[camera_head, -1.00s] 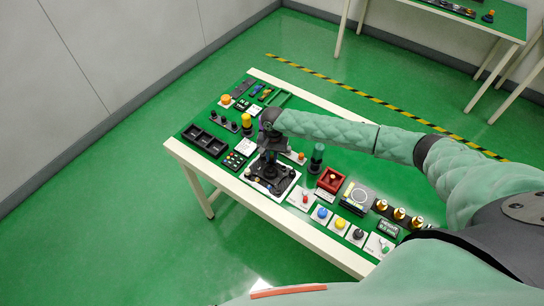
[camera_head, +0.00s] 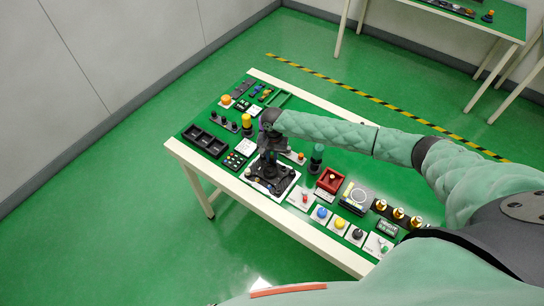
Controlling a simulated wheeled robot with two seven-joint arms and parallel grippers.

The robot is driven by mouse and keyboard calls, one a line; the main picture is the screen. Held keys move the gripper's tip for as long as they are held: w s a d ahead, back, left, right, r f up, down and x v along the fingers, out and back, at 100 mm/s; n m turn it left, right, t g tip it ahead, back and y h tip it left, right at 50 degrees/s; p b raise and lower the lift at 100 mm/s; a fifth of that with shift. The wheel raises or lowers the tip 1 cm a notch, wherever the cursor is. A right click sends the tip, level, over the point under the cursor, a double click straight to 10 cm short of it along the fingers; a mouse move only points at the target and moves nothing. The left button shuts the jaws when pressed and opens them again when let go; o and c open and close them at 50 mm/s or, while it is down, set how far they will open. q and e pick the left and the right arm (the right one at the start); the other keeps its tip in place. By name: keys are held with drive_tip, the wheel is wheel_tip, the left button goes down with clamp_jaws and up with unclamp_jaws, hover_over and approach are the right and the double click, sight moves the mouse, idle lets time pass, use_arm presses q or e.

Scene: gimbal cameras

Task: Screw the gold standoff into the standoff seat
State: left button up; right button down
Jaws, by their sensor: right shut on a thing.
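My right gripper (camera_head: 269,168) points straight down over a dark square fixture plate (camera_head: 285,187) on a white base near the table's front edge. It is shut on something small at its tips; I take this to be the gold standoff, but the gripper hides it. The standoff seat cannot be made out; the gripper covers the middle of the plate. Small gold and dark bits show at the plate's corners. My left gripper is not in view.
The green-topped table (camera_head: 235,185) holds a black tray (camera_head: 205,140), a yellow-topped post (camera_head: 247,121), a dark green cylinder (camera_head: 317,153), a red box (camera_head: 331,179), a blue button (camera_head: 321,213), a yellow button (camera_head: 340,223) and several gold-topped posts (camera_head: 398,213). Parts stand close around the plate.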

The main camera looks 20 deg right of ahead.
drive_tip(key=shift+s+f, duration=0.15)
drive_tip(key=shift+f, duration=0.05)
idle(0.3)
drive_tip(key=shift+m, duration=1)
drive_tip(key=m, duration=0.2)
drive_tip(key=shift+m, duration=0.3)
drive_tip(key=shift+f, duration=0.1)
drive_tip(key=c, duration=1.3)
unclamp_jaws()
drive_tip(key=shift+d, duration=0.1)
drive_tip(key=shift+w+y, duration=0.2)
drive_tip(key=shift+y, duration=0.1)
drive_tip(key=shift+r, duration=0.25)
